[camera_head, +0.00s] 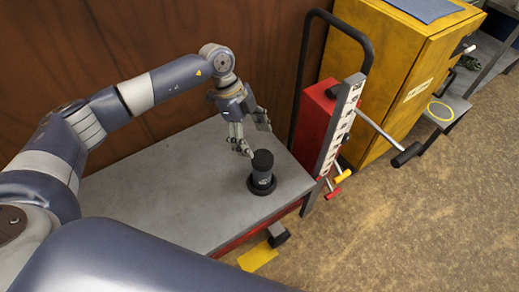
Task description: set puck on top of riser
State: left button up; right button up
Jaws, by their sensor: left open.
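A black upright cylinder (262,176) with pale markings on its side stands near the right end of the grey lift platform (160,190). It has a wider dark disc at its foot and a dark round cap on top. It looks like the riser, but I cannot tell whether the cap or the foot disc is a separate puck. My left gripper (256,141) is open, its fingers pointing down just above and behind the cylinder's top. One fingertip is close to the cap; I cannot tell whether it touches. The right gripper is not in view.
A red box (312,122) with a black hoop handle (304,50) and a lever (385,135) stands at the platform's right end. A yellow cabinet (385,70) is behind it. A wooden wall (130,45) runs along the back. The platform left of the cylinder is clear.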

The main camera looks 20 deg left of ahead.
pick_arm(q)
jog(key=v, duration=0.5)
jog(key=shift+d, duration=0.1)
dwell(0.3)
